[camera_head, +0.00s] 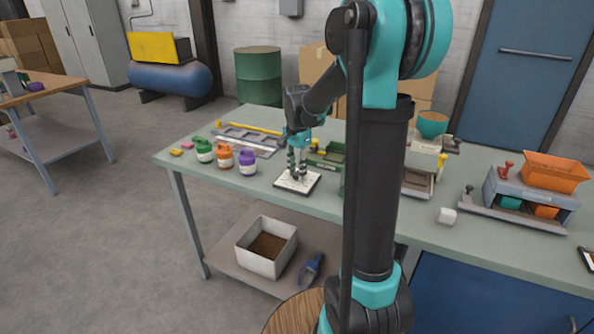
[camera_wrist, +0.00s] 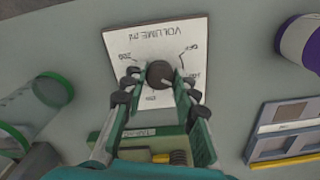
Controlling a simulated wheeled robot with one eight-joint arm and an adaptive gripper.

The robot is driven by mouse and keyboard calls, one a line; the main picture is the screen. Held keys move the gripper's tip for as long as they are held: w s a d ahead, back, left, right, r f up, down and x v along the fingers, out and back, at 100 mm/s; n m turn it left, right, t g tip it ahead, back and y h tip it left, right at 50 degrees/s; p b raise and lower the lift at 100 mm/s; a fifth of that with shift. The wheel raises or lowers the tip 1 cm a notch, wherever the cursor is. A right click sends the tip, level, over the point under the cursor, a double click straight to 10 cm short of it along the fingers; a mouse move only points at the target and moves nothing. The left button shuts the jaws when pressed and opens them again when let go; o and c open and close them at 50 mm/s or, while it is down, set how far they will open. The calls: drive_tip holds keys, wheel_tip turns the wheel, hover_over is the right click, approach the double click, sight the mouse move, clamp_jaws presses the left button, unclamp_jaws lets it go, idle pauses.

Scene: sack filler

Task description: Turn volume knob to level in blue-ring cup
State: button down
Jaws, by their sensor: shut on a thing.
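The volume knob (camera_wrist: 160,74) is a dark round knob on a white square dial plate (camera_wrist: 140,45) printed "VOLUME" with several marks around it. The plate (camera_head: 308,181) lies on the workbench in the head view. My gripper (camera_head: 298,172) points down over the plate. In the wrist view my gripper (camera_wrist: 159,78) is shut on the knob, one finger on each side. Two clear cylindrical vessels with green bands, the upper one (camera_wrist: 52,90) and the lower one (camera_wrist: 10,142), lie at the left of the wrist view. I cannot make out a blue-ring cup.
Green (camera_head: 204,151), orange (camera_head: 225,157) and purple (camera_head: 247,163) jars stand left of the plate. A grey tray (camera_head: 235,142) lies behind them. My arm hides part of the bench.

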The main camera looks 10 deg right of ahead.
sight(297, 173)
drive_tip(key=m, duration=0.5)
drive_tip(key=shift+m, duration=0.4)
idle(0.4)
drive_tip(key=c, duration=1.2)
unclamp_jaws()
drive_tip(key=shift+o, duration=0.2)
drive_tip(key=shift+r, duration=0.1)
wheel_tip(297, 173, up, 12)
